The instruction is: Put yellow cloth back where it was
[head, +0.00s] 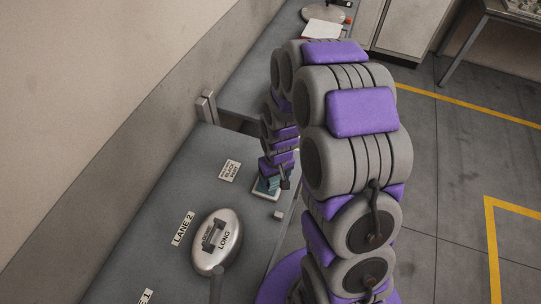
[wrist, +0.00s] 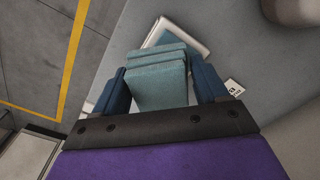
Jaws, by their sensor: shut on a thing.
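My gripper (wrist: 161,76) is shut on a folded teal cloth (wrist: 158,88), with a dark blue finger on each side of it. The cloth looks blue-green, and I see no yellow cloth in either view. In the head view my gripper (head: 281,181) is at the right edge of the grey bench, with the teal cloth (head: 272,183) partly hidden by it. A white-rimmed tray (wrist: 197,29) with a blue inside lies just beyond the cloth. The tray (head: 261,193) also shows under the cloth in the head view. I cannot tell whether cloth and tray touch.
A rounded metal object marked LONG (head: 217,241) sits on the grey bench (head: 180,190) beside a LANE 2 label (head: 183,229). Another label (head: 229,170) lies nearer the tray. A post (head: 206,107) stands at the bench's far end. Open floor with yellow lines (head: 490,205) is at right.

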